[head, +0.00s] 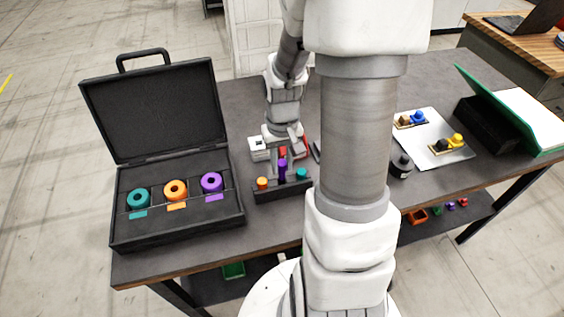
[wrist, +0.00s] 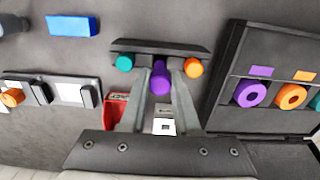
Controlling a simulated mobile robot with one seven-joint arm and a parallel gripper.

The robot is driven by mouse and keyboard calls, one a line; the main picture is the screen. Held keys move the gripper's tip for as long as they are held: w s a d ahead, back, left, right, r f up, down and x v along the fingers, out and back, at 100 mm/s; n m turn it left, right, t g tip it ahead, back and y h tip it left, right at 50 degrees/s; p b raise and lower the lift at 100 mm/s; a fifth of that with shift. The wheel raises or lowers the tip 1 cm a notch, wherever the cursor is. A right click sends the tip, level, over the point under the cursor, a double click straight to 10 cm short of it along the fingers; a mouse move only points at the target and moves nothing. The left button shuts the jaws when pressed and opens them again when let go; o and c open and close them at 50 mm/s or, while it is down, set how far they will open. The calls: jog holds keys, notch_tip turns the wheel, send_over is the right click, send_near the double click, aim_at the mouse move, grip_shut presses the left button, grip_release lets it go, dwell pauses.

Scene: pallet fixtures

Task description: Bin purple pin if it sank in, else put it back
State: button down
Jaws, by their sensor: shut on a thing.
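The purple pin (head: 282,172) stands upright at the middle of a small black rack (head: 268,194), between an orange pin (head: 262,183) and a teal pin (head: 301,174). It rises higher than both. My gripper (head: 283,158) is shut on the purple pin from above. In the wrist view the purple pin (wrist: 160,80) is between my fingertips (wrist: 161,72), in front of the rack (wrist: 135,46). I cannot tell whether its lower end is in the rack's hole. A red bin (wrist: 115,110) is partly hidden beside my finger.
An open black case (head: 124,233) with teal, orange and purple rings stands at left. My arm hides the table's middle.

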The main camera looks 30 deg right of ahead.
jog(key=shift+f+b, duration=1)
jog(key=shift+f, duration=0.25)
dwell(0.4)
jog(key=shift+c, duration=0.8)
grip_release()
notch_tip(320, 180, up, 9)
jog(key=p, duration=0.7)
jog(key=shift+r, duration=0.1)
